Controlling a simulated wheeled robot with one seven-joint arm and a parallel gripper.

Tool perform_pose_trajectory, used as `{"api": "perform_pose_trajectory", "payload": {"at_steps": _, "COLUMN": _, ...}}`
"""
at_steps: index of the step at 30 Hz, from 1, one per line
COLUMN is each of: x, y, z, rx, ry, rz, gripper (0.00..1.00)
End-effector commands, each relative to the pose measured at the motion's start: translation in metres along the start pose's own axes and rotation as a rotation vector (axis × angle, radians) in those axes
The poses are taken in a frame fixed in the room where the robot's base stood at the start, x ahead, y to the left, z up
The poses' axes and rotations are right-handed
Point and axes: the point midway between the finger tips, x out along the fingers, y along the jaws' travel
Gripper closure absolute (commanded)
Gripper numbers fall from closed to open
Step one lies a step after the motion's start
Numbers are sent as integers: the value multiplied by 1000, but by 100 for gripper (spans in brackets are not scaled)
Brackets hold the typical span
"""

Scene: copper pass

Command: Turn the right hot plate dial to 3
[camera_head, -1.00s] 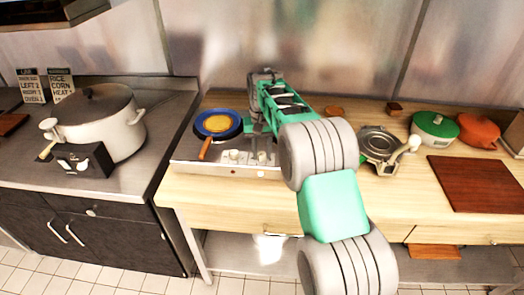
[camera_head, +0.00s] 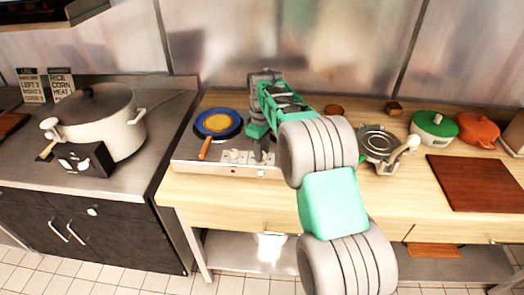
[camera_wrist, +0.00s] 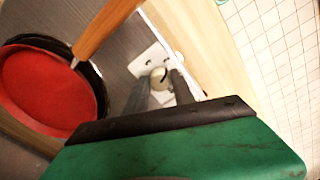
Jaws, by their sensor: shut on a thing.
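The hot plate (camera_head: 185,152) stands on the wooden counter with dials along its front. The left dial (camera_head: 235,155) is in plain view. My gripper (camera_head: 263,155) reaches down at the right dial and mostly hides it in the head view. In the wrist view, the right dial (camera_wrist: 158,76) is a pale round knob on a white marked plate. The two grey fingertips of my gripper (camera_wrist: 162,87) are closed on either side of it. I cannot read the dial's setting.
A pan (camera_head: 218,122) sits on the hot plate's left side, its brown handle (camera_head: 205,148) pointing towards the front near the left dial. A metal appliance (camera_head: 378,142) stands to the right. A white pot (camera_head: 118,135) stands on the left counter.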

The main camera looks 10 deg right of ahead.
Motion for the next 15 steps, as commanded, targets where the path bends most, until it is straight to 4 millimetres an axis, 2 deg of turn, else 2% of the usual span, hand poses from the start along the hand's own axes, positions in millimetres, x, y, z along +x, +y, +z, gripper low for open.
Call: {"api": "perform_pose_trajectory", "payload": {"at_steps": 15, "x": -1, "y": 0, "z": 0, "rx": -490, "ry": 1, "rz": 2, "gripper": 100}}
